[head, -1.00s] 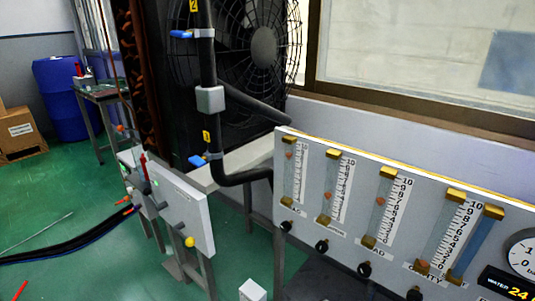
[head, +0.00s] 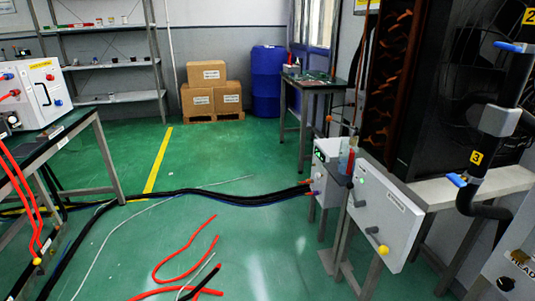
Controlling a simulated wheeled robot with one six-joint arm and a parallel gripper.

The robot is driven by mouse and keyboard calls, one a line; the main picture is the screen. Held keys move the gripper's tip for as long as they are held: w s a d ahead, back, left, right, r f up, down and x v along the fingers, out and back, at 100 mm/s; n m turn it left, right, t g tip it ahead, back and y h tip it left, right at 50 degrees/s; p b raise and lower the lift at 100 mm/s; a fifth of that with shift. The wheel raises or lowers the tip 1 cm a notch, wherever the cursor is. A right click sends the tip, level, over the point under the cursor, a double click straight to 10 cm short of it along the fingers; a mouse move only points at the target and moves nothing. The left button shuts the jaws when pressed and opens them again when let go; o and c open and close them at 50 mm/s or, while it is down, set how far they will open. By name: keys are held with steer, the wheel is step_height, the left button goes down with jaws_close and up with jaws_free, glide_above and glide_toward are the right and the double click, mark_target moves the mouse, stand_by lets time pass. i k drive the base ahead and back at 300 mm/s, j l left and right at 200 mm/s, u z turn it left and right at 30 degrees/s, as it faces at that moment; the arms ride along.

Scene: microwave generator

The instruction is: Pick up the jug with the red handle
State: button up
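I cannot clearly make out a jug with a red handle. A small upright object with red and bluish parts (head: 346,160) shows at the white panel unit on the right, too small to identify. Another small item with a red upright part (head: 291,62) is on the far table by the window. My gripper is not in view.
A white panel (head: 385,210) on legs stands at right, beside dark pipes with blue valves (head: 456,180). Black cables (head: 220,196) and red hoses (head: 190,250) lie on the green floor. A workbench (head: 95,135) is at left. Boxes (head: 210,98), a blue barrel (head: 268,85) and shelves (head: 105,65) stand behind.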

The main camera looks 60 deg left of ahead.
mark_target(349, 149)
steer(key=u, duration=1.6)
